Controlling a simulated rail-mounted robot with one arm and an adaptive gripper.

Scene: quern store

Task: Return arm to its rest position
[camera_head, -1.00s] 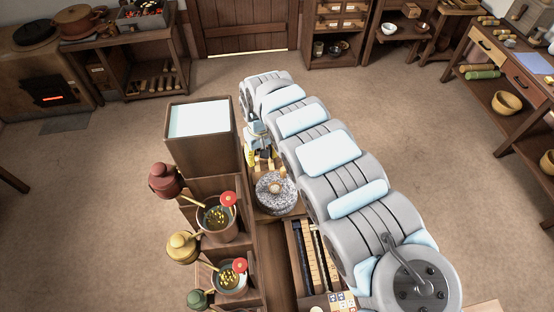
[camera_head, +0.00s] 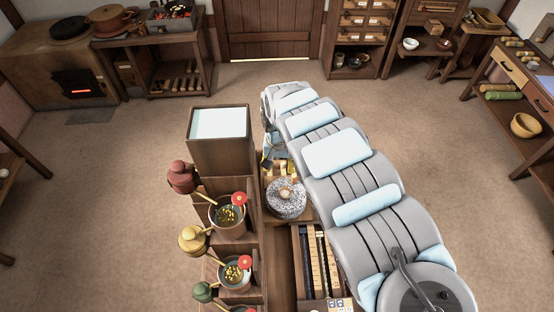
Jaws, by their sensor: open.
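My grey arm with pale blue pads runs from the lower right of the head view up to the middle and bends down at its far end. My gripper (camera_head: 274,150) is at that end, small and partly hidden behind the arm. Its jaws are apart, with nothing seen held in them. It is just above and behind the round speckled stone quern (camera_head: 287,205), which has a pale knob on top. Whether the gripper touches anything there cannot be told.
A tall brown box (camera_head: 221,158) with a pale top stands close left of the gripper. A slotted rack (camera_head: 318,262) lies in front. Open floor surrounds this stand.

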